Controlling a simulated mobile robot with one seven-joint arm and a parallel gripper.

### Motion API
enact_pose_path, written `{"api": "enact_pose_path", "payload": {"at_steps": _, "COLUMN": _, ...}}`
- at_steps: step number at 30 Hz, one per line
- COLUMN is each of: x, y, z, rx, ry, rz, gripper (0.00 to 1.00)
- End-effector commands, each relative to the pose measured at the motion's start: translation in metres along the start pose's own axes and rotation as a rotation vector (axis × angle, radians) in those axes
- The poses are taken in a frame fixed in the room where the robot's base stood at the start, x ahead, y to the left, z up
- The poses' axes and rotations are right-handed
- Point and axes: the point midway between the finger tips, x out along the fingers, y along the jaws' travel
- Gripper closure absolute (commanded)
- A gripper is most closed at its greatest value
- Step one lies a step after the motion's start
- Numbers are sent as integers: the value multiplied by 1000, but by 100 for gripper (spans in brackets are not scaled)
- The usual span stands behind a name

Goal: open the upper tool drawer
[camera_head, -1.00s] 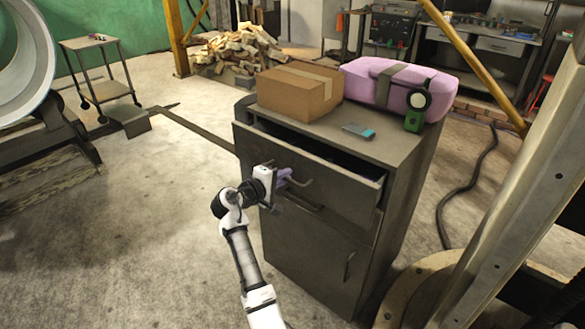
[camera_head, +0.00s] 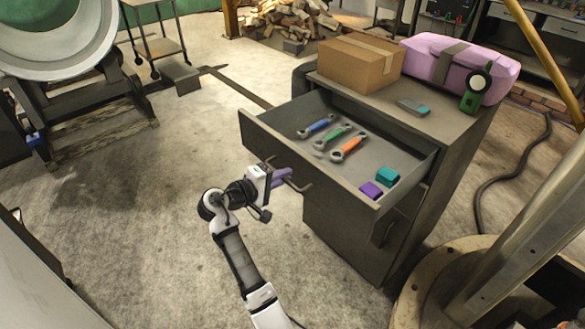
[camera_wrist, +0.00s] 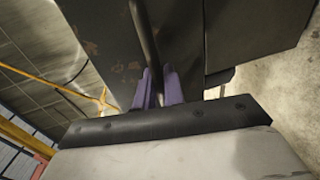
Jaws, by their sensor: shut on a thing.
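The upper tool drawer (camera_head: 330,178) of the grey metal cabinet (camera_head: 400,240) is pulled far out. Inside lie three wrenches, a blue one (camera_head: 318,126), a green one (camera_head: 334,138) and an orange one (camera_head: 349,149), with a purple block (camera_head: 371,190) and a teal block (camera_head: 388,176) near its right end. My gripper (camera_head: 282,178) is at the drawer front, its purple fingers shut on the bar handle (camera_head: 300,186). In the wrist view the dark handle bar (camera_wrist: 146,40) runs down between the fingers (camera_wrist: 160,88).
On the cabinet top are a cardboard box (camera_head: 360,64), a pink case (camera_head: 455,66) with a green-and-black item (camera_head: 475,90), and a small grey-teal item (camera_head: 413,107). A lower door handle (camera_head: 386,234) is below.

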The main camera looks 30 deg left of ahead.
Motion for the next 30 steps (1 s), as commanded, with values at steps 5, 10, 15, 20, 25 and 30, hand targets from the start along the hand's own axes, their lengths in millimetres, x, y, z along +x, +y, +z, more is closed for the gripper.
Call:
{"api": "enact_pose_path", "payload": {"at_steps": 5, "x": -8, "y": -1, "z": -1, "rx": 0, "ry": 3, "rz": 1, "gripper": 100}}
{"api": "enact_pose_path", "payload": {"at_steps": 10, "x": -8, "y": -2, "z": -1, "rx": 0, "ry": 3, "rz": 1, "gripper": 100}}
{"api": "enact_pose_path", "payload": {"at_steps": 15, "x": -8, "y": -2, "z": -1, "rx": 0, "ry": 3, "rz": 1, "gripper": 100}}
{"api": "enact_pose_path", "payload": {"at_steps": 20, "x": -8, "y": -1, "z": -1, "rx": 0, "ry": 3, "rz": 1, "gripper": 72}}
{"api": "enact_pose_path", "payload": {"at_steps": 25, "x": -8, "y": -1, "z": 0, "rx": 0, "ry": 2, "rz": 1, "gripper": 72}}
{"api": "enact_pose_path", "payload": {"at_steps": 30, "x": -12, "y": -2, "z": -1, "rx": 0, "ry": 2, "rz": 1, "gripper": 72}}
